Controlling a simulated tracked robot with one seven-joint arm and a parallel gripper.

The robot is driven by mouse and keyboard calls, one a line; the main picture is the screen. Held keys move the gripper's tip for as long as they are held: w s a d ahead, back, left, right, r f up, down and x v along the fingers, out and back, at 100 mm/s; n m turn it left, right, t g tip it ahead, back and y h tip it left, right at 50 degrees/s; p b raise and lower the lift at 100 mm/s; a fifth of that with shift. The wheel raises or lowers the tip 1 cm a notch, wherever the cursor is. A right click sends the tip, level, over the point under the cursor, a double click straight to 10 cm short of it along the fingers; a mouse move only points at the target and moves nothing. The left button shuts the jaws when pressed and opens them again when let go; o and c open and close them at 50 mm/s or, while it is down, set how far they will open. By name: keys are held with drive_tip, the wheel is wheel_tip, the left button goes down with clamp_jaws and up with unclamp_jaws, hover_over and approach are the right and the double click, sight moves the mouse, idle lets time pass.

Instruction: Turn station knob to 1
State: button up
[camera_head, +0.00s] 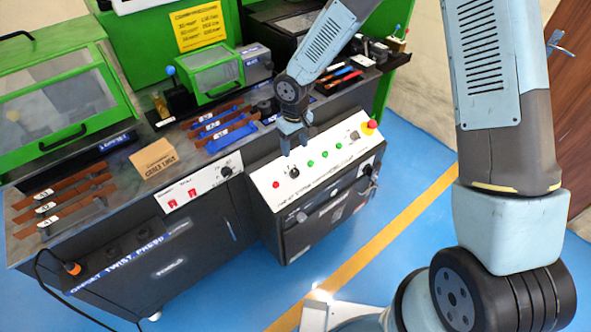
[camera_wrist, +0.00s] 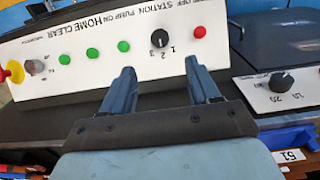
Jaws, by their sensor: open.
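The station knob (camera_wrist: 159,38) is a small black rotary knob on the sloped white control panel (camera_wrist: 90,30). Marks 1, 2 and 3 are printed beside it, and in the wrist view the panel text is upside down. A pale mark shows on the knob, but I cannot tell for sure which number it points to. The knob also shows in the head view (camera_head: 294,172). My gripper (camera_wrist: 160,72) is open and empty. Its two fingers reach toward the panel, either side of the knob in the picture and apart from it. The head view shows my gripper (camera_head: 296,138) above the panel's upper edge.
A red button (camera_wrist: 199,32) sits beside the knob, with several green buttons (camera_wrist: 123,46) on its other side. A red emergency stop (camera_head: 371,124) stands at the panel's far end. Another black knob (camera_head: 226,171) is on the neighbouring cabinet. Labelled bars (camera_head: 229,130) lie behind.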

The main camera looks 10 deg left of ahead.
sight(295, 172)
wheel_tip(295, 172, down, 12)
drive_tip(key=shift+r, duration=0.1)
idle(0.4)
drive_tip(key=shift+c, duration=0.2)
drive_tip(key=c, duration=0.9)
drive_tip(key=shift+d, duration=0.2)
drive_tip(key=shift+c, duration=0.5)
drive_tip(key=shift+a, duration=0.1)
